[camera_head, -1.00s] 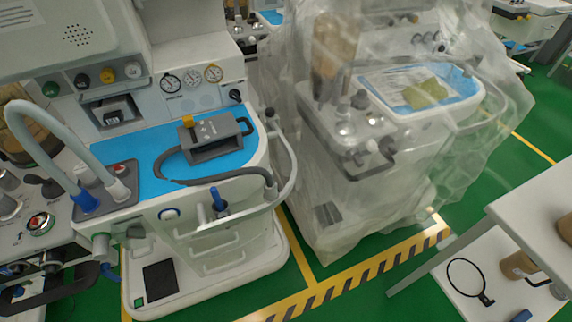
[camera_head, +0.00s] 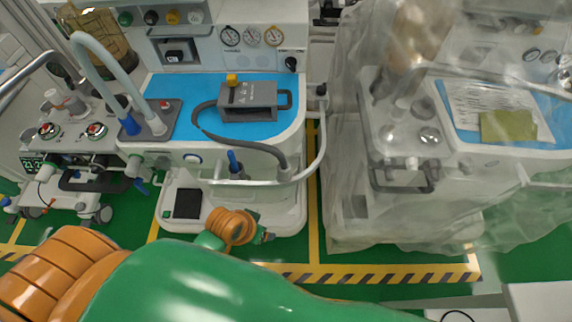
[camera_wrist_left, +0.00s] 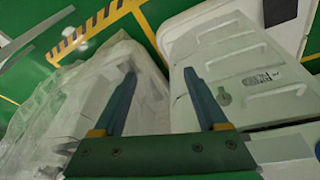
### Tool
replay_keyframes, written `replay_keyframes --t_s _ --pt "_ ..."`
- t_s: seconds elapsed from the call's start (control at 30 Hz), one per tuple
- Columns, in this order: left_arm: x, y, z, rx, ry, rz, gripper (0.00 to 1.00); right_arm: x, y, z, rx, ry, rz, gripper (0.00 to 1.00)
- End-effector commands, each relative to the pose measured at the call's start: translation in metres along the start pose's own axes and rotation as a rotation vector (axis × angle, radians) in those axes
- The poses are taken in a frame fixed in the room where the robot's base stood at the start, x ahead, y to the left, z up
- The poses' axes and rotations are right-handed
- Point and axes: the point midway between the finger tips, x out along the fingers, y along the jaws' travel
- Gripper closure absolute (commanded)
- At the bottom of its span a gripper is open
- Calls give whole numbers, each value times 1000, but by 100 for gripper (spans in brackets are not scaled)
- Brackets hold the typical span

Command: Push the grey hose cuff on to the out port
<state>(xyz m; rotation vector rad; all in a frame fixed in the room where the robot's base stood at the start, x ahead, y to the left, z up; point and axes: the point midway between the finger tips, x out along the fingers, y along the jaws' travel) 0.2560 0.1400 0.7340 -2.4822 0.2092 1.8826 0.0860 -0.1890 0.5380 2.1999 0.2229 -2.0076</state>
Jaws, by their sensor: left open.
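A pale hose (camera_head: 106,62) arches over the left end of the near anaesthesia cart. One end has a blue cuff (camera_head: 130,125), the other a grey cuff (camera_head: 157,126); both stand at a dark panel on the worktop. I cannot tell how far the grey cuff sits on a port, and no port label is readable. My left gripper (camera_head: 266,237) is small and partly hidden in the head view, low in front of the cart, well apart from the cuffs. In the left wrist view it (camera_wrist_left: 159,75) is open and empty over the cart front. My right gripper is not in view.
A grey box (camera_head: 248,100) with a dark hose lies on the blue worktop mat (camera_head: 188,92). A white rail (camera_head: 322,150) runs round the cart's right end. A plastic-covered cart (camera_head: 350,190) stands to the right. Striped floor tape (camera_head: 400,277) crosses the green floor.

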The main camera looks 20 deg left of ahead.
Motion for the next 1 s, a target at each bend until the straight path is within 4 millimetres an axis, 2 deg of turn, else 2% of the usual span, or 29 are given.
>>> replay_keyframes --t_s 0.03,0.13,0.3,0.43,0.53,0.7,0.8,0.9,1.0 --pt "-22 12 -20 -19 26 33 24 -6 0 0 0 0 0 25" --pt "-51 42 -53 -82 35 126 24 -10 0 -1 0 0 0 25" --pt "-73 80 -86 -178 -32 220 24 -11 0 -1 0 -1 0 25" --pt "-83 91 -109 -277 -118 206 24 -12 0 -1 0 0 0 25" --pt "-93 84 -130 -410 -186 123 24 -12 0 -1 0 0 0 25" --pt "-122 48 -169 -744 -232 -89 24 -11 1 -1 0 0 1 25" --pt "-138 32 -183 -891 -226 -166 24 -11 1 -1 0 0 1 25" --pt "-143 25 -187 -966 -223 -200 24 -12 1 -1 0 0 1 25" --pt "-132 24 -183 -976 -226 -205 24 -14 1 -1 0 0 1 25"
